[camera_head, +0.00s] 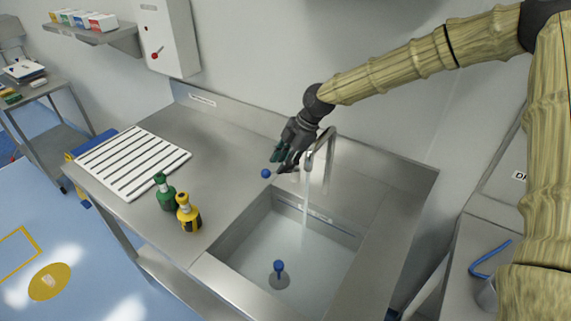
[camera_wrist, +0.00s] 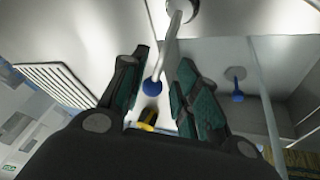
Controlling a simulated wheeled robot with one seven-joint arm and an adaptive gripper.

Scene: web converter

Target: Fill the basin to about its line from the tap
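The steel basin (camera_head: 232,240) is sunk into the counter, with a dark line and small label (camera_head: 316,216) on its far wall. A thin stream of water (camera_head: 304,210) falls from the curved tap (camera_head: 330,150) into it. I cannot tell the water level for sure. A plug with a blue knob (camera_head: 279,267) stands on the basin floor, and it also shows in the wrist view (camera_wrist: 237,90). My gripper (camera_head: 282,167) is open beside the tap. The tap lever's blue ball (camera_head: 266,173) lies between the spread fingers in the wrist view (camera_wrist: 153,87); contact is unclear.
A white slatted rack (camera_head: 133,161) lies farther left. A wall box with a red knob (camera_head: 168,38) hangs behind. A cup with a blue straw (camera_head: 487,294) stands at right.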

